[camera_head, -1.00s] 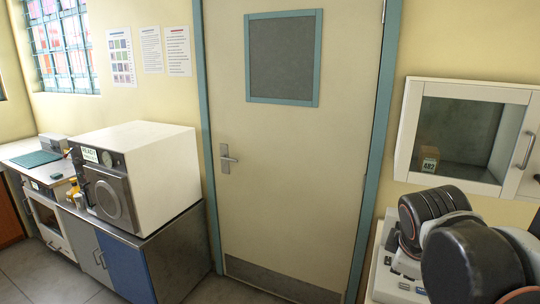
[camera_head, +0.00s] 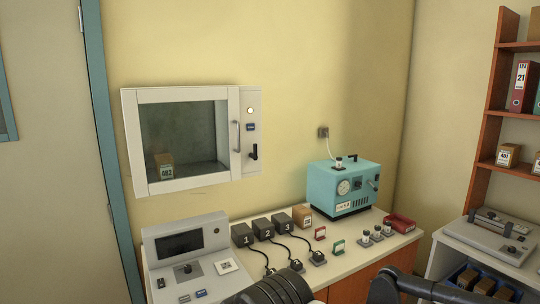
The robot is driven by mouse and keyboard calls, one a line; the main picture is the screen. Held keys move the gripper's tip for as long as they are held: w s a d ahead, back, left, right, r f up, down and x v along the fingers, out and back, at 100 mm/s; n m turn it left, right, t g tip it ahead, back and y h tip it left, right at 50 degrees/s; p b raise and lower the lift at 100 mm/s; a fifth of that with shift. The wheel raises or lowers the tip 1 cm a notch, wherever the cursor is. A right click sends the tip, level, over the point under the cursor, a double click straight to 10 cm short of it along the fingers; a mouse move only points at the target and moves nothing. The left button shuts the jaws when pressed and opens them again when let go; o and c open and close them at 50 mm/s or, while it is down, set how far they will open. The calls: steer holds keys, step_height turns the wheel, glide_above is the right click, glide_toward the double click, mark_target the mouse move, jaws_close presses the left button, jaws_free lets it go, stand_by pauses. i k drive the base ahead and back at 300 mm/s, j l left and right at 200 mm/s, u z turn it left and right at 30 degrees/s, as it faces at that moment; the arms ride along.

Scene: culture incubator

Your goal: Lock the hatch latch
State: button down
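The hatch (camera_head: 186,181) is a white wall-mounted box with a glass door, left of the middle in the head view. Its door looks closed, with a vertical bar handle (camera_head: 237,136) on the right side. On the panel right of the door are a lit round lamp (camera_head: 250,111), a small blue label and a black latch lever (camera_head: 254,152), which points roughly downward. A tan box labelled 482 (camera_head: 163,166) shows behind the glass. Dark parts of my arm show at the bottom edge. My gripper is not visible.
Below the hatch, a counter (camera_head: 377,243) holds a grey console (camera_head: 187,245), black numbered blocks with cables (camera_head: 263,229), small bottles and a teal machine (camera_head: 344,187). Shelves (camera_head: 485,120) stand at the right. A door frame (camera_head: 104,130) is at the left. The wall around the hatch is clear.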

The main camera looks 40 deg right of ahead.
mark_target(253, 155)
steer(key=z, duration=0.85)
steer(key=i+l, duration=0.1)
steer(key=i, duration=0.75)
steer(key=u, duration=0.2)
steer(key=z, duration=0.25)
